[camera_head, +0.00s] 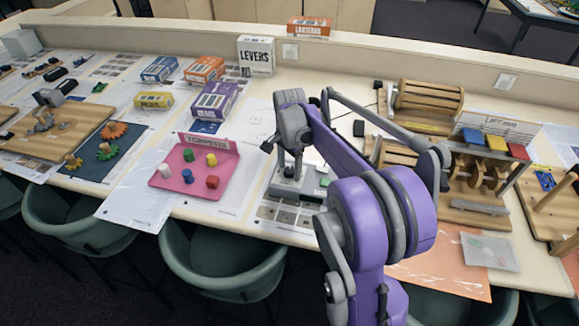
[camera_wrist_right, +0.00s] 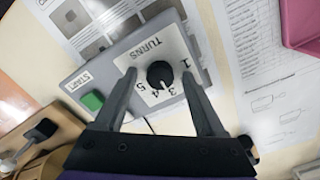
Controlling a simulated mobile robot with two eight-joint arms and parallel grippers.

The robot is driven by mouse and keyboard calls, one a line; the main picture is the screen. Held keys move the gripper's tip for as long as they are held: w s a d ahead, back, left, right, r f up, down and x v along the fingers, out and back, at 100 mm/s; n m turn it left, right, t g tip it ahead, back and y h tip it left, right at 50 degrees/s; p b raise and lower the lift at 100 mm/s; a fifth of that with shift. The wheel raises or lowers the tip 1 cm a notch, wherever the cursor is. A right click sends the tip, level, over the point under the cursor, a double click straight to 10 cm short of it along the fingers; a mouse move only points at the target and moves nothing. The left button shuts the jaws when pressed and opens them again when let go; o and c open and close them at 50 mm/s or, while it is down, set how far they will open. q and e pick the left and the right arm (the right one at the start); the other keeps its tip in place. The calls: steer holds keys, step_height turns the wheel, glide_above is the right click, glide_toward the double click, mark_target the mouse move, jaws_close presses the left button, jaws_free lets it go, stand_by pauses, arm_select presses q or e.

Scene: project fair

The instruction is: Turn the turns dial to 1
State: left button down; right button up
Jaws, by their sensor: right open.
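The turns dial is a black knob (camera_wrist_right: 159,74) on a white plate marked TURNS, with 1, 3, 4 and 5 readable around it. A small pale mark on the knob seems to face the 3 and 4 side, but it is too small to be sure. The plate sits on a grey box (camera_head: 283,190), partly hidden by my arm in the head view. My right gripper (camera_wrist_right: 158,80) is open, its fingers on either side of the knob in the wrist view. I cannot tell whether they touch it. My left gripper is not in view.
A green button (camera_wrist_right: 93,101) marked START is on the same box, close to one finger. A pink board with coloured pegs (camera_head: 170,185) stands to the left. Wooden machines (camera_head: 425,100) stand to the right. Printed sheets lie around the box.

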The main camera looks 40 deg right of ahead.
steer(key=shift+c, duration=0.4)
jaws_close()
steer(key=n, duration=0.3)
steer(key=shift+n+b, duration=0.3)
steer(key=shift+b, duration=0.05)
steer(key=n, duration=0.4)
steer(key=shift+n, duration=0.3)
steer(key=n, duration=0.4)
steer(key=shift+b, duration=0.4)
steer(key=shift+n, duration=2)
